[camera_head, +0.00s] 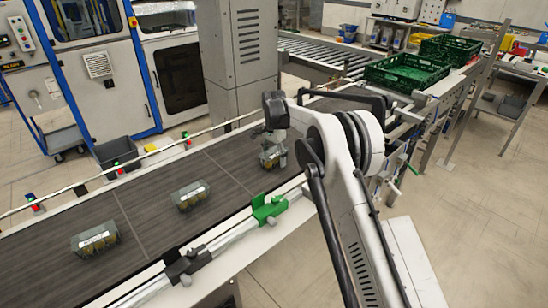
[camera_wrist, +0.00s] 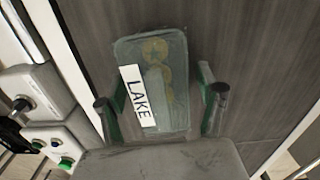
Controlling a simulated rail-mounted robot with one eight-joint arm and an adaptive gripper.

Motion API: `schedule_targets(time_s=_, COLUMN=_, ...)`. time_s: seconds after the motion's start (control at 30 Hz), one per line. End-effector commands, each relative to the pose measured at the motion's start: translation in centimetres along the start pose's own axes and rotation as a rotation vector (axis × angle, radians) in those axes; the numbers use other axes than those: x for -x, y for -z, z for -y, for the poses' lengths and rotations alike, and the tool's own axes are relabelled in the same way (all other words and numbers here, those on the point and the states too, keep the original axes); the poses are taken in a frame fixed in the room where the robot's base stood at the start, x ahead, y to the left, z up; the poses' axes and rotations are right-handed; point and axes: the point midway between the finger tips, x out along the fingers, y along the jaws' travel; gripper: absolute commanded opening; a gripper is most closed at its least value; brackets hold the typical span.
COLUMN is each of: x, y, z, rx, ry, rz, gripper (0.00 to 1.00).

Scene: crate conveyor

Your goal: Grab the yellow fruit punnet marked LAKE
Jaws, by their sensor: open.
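The punnet marked LAKE (camera_wrist: 170,75) lies on the conveyor belt. In the wrist view it is a clear grey-green box with yellow fruit showing dimly inside and a white LAKE label on its lid. In the head view the punnet (camera_head: 271,157) sits below the end of my arm, partly hidden. My gripper (camera_wrist: 160,112) is open, with one finger on each side of the punnet's near end. Gaps show between the fingers and the punnet, and I see no clear contact.
Two more punnets, one in the middle (camera_head: 190,195) and one at lower left (camera_head: 95,239), lie on the dark belt (camera_head: 150,207). Green crates (camera_head: 405,73) stand at the back right. A green bracket (camera_head: 268,208) sits on the belt's near rail.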

Motion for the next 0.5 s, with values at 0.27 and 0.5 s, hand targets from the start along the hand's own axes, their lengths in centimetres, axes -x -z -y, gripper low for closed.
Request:
schedule_targets(time_s=0.27, x=0.02, y=0.00, z=0.00, rx=0.000, ry=0.000, rz=0.000, gripper=0.52)
schedule_targets(time_s=0.5, x=0.04, y=0.00, z=0.00, rx=0.000, ry=0.000, rz=0.000, gripper=0.20)
